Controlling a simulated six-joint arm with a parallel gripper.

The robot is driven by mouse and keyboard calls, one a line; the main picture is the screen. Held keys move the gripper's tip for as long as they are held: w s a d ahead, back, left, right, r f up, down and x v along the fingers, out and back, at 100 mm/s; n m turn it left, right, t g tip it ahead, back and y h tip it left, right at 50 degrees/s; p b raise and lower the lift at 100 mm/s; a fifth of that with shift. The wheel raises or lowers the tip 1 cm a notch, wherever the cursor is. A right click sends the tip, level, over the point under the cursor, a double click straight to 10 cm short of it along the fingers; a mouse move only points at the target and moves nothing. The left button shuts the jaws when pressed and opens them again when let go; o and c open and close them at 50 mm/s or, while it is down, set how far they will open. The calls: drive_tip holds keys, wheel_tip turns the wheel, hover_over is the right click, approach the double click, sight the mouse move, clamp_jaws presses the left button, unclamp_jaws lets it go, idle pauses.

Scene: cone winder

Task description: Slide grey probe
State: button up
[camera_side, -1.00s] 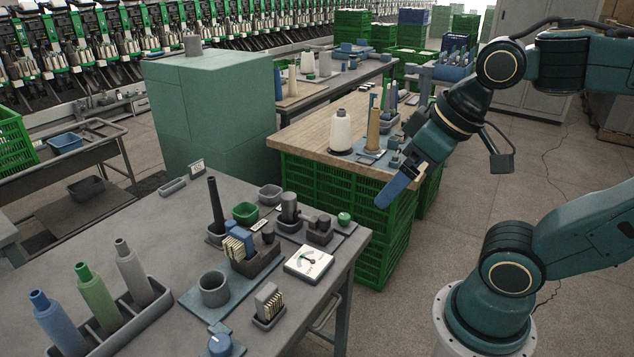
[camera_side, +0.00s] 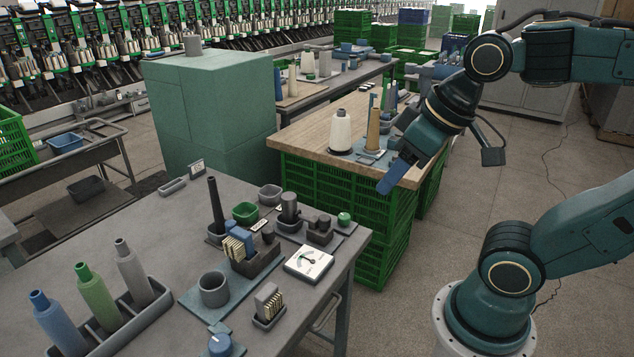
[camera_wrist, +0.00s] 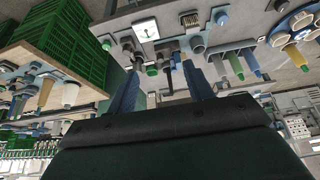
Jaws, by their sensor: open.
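No part is plainly marked as the grey probe, and I cannot tell which grey piece it is. On the grey bench (camera_side: 110,235), a dark grey rod (camera_side: 215,205) stands upright in a round holder. A stubby grey cylinder (camera_side: 290,206) stands in a base at the bench's far side. A light grey tube (camera_side: 133,272) leans in a rack beside a green and a blue tube. My gripper (camera_side: 384,186) is clear of these, in the air beyond the bench's right end. In the wrist view, its blue fingers (camera_wrist: 163,95) are apart, with nothing held between them.
A white dial gauge (camera_side: 308,263), a grey cup (camera_side: 214,289), a green bowl (camera_side: 246,213) and blocks with pale strips (camera_side: 268,302) crowd the bench. A wooden-topped table (camera_side: 315,133) on green crates stands behind my gripper. Open floor lies right of the bench.

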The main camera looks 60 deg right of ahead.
drive_tip(key=w+d+g, duration=0.1)
drive_tip(key=w+d, duration=0.2)
drive_tip(key=w, duration=0.4)
drive_tip(key=m+g, duration=0.3)
drive_tip(key=g, duration=0.1)
hover_over(325, 217)
wheel_tip(325, 217, down, 14)
drive_tip(key=shift+f, duration=0.2)
wheel_tip(325, 217, down, 14)
drive_tip(key=shift+r, duration=0.2)
